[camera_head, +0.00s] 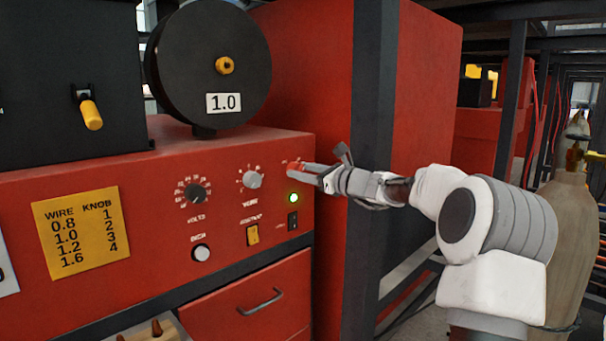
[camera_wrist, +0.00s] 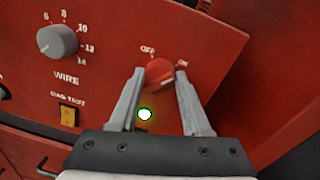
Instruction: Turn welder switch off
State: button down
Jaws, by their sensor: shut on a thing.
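The red welder switch is a round knob (camera_wrist: 159,74) between OFF and ON labels on the welder's red front panel. A pale mark on the knob points toward the ON side in the wrist view. My gripper (camera_wrist: 160,72) is shut on the knob, with one finger on each side. In the head view, my gripper (camera_head: 310,176) reaches the panel's right end from the right and mostly hides the switch. A green lamp (camera_head: 293,198) below the switch is lit; it also shows in the wrist view (camera_wrist: 145,114).
Left of the switch are the grey wire knob (camera_head: 252,180), dark volts knob (camera_head: 196,194) and yellow gas test switch (camera_head: 252,235). A black wire spool (camera_head: 190,60) stands on top. A dark post (camera_head: 372,120) stands close behind my gripper.

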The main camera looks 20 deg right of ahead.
jog(key=shift+a+f+n+h+b, duration=0.1)
jog(key=shift+n+h+b, duration=0.15)
jog(key=shift+n+b, duration=3.95)
jog(key=shift+a+f+n+h+b, duration=0.1)
jog(key=shift+n+h+b, duration=0.15)
jog(key=shift+n+b, duration=3.95)
jog(key=shift+s+r, duration=0.1)
jog(key=shift+c, duration=1.8)
grip_release()
jog(key=shift+d, duration=0.1)
